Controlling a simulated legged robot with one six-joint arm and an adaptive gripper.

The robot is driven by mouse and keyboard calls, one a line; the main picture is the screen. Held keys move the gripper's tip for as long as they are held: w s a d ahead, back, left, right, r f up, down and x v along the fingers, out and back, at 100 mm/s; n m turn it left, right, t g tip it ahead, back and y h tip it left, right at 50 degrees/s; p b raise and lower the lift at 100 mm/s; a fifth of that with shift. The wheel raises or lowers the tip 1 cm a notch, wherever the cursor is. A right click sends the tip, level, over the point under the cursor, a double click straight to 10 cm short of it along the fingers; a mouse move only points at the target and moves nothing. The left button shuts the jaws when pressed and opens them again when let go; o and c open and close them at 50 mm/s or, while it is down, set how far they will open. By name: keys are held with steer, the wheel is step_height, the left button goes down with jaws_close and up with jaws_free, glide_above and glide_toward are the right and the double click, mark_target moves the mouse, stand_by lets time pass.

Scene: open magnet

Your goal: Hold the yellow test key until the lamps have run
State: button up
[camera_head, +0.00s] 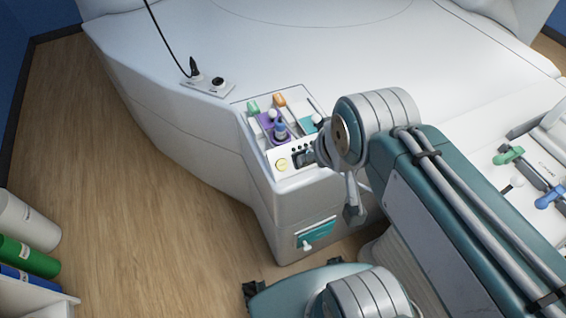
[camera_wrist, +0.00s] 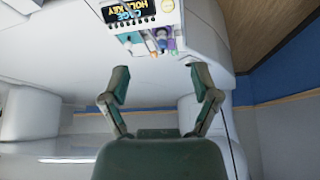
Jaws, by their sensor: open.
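The yellow test key (camera_head: 282,164) is a round button on the white panel at the corner of the console. It also shows at the top edge of the wrist view (camera_wrist: 168,5). A row of small dark lamps (camera_head: 301,148) lies on the same panel, partly behind my arm; none looks lit. A dark display (camera_wrist: 128,12) with yellow letters, seemingly including "HOLD KEY", sits next to the key in the wrist view. My gripper (camera_wrist: 160,83) is open, with nothing between its fingers. It is apart from the key.
Behind the panel, a tray holds green (camera_head: 253,107), orange (camera_head: 279,100) and blue-purple (camera_head: 280,131) items. A socket plate (camera_head: 208,84) with a black cable stands further back. A teal drawer (camera_head: 316,233) is on the front face. Wooden floor (camera_head: 110,170) is clear at left.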

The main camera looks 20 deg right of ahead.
steer(key=shift+c, duration=0.3)
jaws_close()
stand_by(1.1)
